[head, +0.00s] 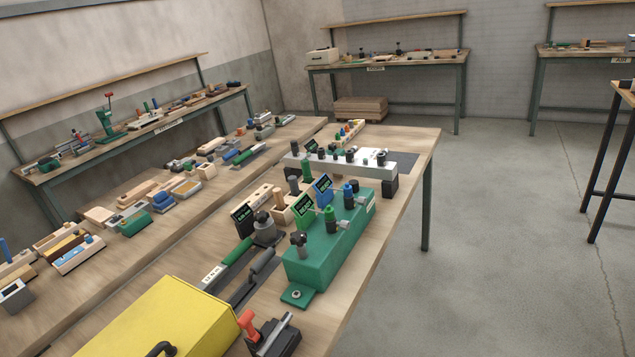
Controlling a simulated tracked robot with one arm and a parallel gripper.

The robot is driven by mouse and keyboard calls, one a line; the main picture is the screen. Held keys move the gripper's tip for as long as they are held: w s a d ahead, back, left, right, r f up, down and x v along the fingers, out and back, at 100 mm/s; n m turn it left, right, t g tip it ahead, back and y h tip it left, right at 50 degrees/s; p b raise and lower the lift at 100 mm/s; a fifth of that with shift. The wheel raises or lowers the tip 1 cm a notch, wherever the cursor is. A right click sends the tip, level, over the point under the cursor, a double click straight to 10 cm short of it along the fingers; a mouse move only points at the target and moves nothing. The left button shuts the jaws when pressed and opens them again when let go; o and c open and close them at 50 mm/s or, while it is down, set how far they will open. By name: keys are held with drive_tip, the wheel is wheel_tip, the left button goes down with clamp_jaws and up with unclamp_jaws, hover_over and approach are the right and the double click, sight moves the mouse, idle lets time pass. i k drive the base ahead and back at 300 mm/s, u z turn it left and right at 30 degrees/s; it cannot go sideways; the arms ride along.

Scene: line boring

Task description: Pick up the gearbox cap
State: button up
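I cannot tell for sure which thing is the gearbox cap. A long green housing (326,255) stands on the near workbench, with a row of small black, green and blue knob-like parts on top and a flat foot at its near end. Behind it, a pale grey bar (335,165) on dark blocks carries several dark knobs.
A yellow box (165,320) with a black handle fills the near bench end. A black and silver device (274,336) with a red part sits beside it. The wooden workbench (385,275) has a clear right strip. Open floor (500,240) lies to the right.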

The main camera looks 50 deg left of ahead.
sight(355, 184)
drive_tip(key=u, duration=0.45)
drive_tip(key=i, duration=2.35)
drive_tip(key=u, duration=0.2)
